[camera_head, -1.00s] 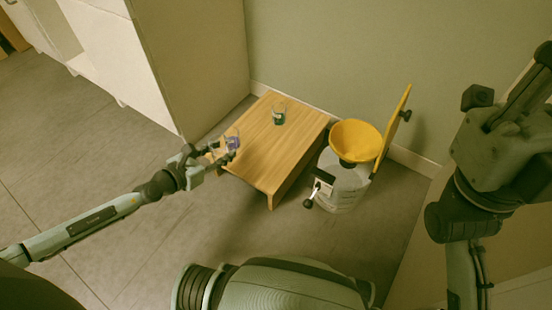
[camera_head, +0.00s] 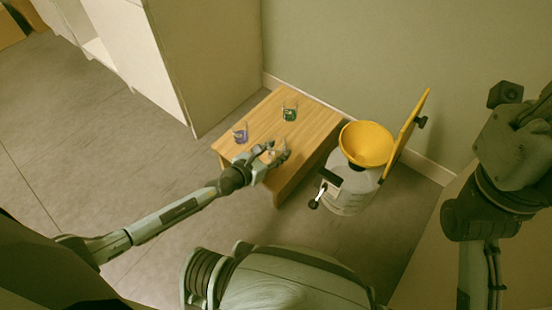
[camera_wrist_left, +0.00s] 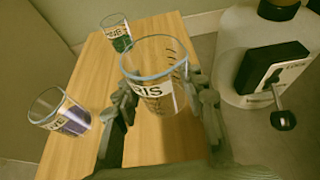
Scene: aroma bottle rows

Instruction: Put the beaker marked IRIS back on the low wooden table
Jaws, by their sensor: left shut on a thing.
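The beaker marked IRIS (camera_wrist_left: 158,72) is clear glass with a white label, seen in the left wrist view. My left gripper (camera_wrist_left: 165,108) is shut on it, with a finger on each side. In the head view my left gripper (camera_head: 278,152) is over the near part of the low wooden table (camera_head: 262,120). I cannot tell whether the beaker's base touches the tabletop. A beaker with purple liquid (camera_head: 240,133) stands at the table's left side. One with green liquid (camera_head: 289,112) stands farther back. My right gripper (camera_head: 542,105) is partly cut off at the right edge.
A pale drum-like container (camera_head: 347,195) with a yellow funnel (camera_head: 366,144) stands close to the table's right side. A yellow panel (camera_head: 405,135) rises beside it. A pale cabinet (camera_head: 150,60) stands behind left. The tabletop between the beakers is clear.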

